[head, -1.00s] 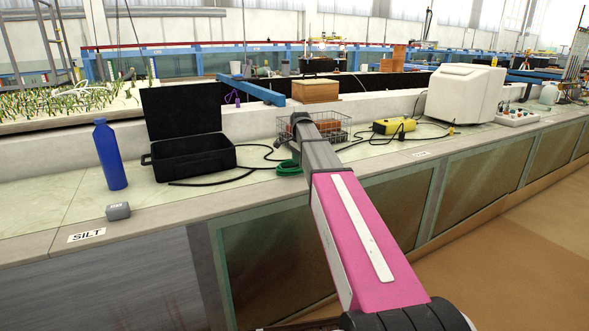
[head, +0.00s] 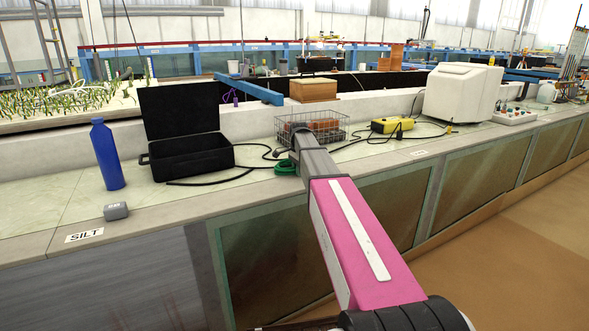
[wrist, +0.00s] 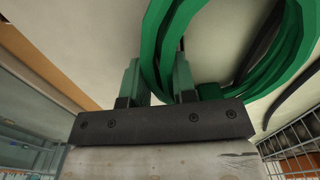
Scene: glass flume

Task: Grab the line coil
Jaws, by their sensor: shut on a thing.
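The line coil is a green looped line (head: 285,168) on the bench top, left of the front of my arm in the head view. It fills the upper right of the wrist view (wrist: 292,62). My gripper (wrist: 158,82) has its two fingers on either side of one strand of the coil, shut on it. In the head view my arm's dark end hides the fingers and part of the coil.
A wire basket (head: 337,128) with reddish-brown blocks stands just behind. An open black case (head: 190,155) and a blue bottle (head: 107,155) are to the left. A yellow device (head: 392,125) with black cable lies right. Bare bench lies between bottle and case.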

